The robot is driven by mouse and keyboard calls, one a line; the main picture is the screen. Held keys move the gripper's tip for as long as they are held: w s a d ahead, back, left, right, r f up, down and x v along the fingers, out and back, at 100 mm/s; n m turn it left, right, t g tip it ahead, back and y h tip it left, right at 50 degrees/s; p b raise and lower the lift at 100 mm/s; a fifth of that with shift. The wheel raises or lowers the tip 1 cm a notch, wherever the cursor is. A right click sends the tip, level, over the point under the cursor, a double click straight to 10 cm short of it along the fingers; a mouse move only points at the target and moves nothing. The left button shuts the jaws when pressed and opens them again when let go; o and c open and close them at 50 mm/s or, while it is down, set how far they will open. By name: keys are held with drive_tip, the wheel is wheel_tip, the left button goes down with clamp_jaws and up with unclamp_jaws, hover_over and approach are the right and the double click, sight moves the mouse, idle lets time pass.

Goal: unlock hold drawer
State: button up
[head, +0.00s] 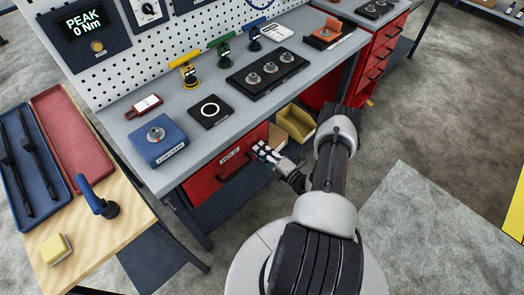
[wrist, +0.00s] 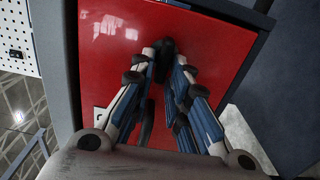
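The hold drawer is the red front marked HOLD (head: 203,181) under the bench; it looks closed. It fills much of the wrist view as a glossy red panel (wrist: 105,55). Its dark bar handle (head: 232,175) runs across the front. My gripper (head: 264,150) is at the handle's right end. In the wrist view my gripper (wrist: 167,62) has its white-and-blue fingers drawn in, with the dark handle between their tips; exact contact is partly hidden. A blue lock box (head: 172,151) with a round metal top and a hard-to-read label stands on the bench above the drawer.
The grey bench top (head: 200,97) holds several tools and a black block with three knobs (head: 285,85). A yellow bin (head: 295,123) is right of the drawer. A wooden side table (head: 120,220) with trays is at left. Open floor (head: 440,140) lies to the right.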

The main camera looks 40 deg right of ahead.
drive_tip(key=shift+o, duration=1.1)
drive_tip(key=s, duration=1.2)
drive_tip(key=shift+d, duration=0.45)
